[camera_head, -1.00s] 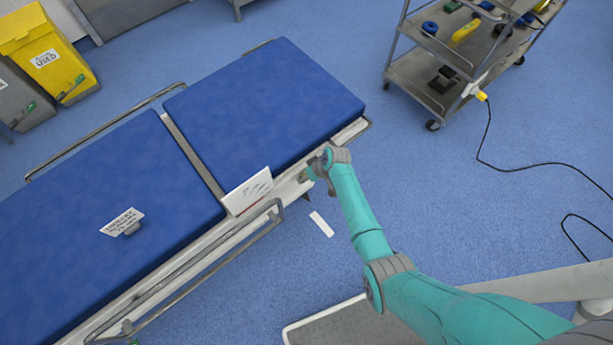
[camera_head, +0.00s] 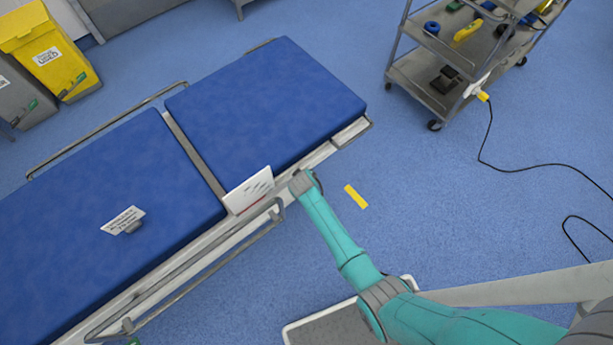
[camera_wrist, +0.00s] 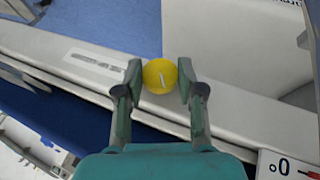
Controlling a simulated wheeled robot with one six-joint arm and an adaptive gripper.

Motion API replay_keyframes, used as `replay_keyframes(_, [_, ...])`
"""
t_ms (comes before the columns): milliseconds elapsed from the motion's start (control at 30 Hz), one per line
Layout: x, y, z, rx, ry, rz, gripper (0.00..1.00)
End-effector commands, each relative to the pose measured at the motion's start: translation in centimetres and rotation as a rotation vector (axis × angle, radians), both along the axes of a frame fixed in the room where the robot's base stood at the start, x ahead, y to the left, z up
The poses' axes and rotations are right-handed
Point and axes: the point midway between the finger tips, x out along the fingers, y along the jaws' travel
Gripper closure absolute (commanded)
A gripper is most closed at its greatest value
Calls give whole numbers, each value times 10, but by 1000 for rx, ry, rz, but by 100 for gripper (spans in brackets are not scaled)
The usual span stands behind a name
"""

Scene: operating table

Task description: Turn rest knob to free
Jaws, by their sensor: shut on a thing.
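The rest knob (camera_wrist: 160,76) is a round yellow knob with a short white line on its face, on the pale side rail in the wrist view. The line stands near upright, slightly tilted. My gripper (camera_wrist: 160,80) has one finger on each side of the knob and is shut on it. In the head view the end of my arm is at the near side of the operating table (camera_head: 187,141), beside a white card (camera_head: 249,190). The knob and fingers are hidden there.
A grey rail (camera_head: 190,283) runs along the table's near side, left of my arm. A yellow strip (camera_head: 356,196) shows right of my arm. A trolley (camera_head: 424,89) stands at the upper right, its cable trailing on the open blue floor.

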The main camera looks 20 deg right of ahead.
Motion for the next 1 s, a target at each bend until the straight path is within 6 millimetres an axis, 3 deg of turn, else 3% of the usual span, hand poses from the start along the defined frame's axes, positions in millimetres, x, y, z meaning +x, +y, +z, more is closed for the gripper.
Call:
replay_keyframes(400, [-1,3,-2,-235,-75,2,97])
replay_keyframes(1000, [-2,2,-3,-297,-93,-2,97])
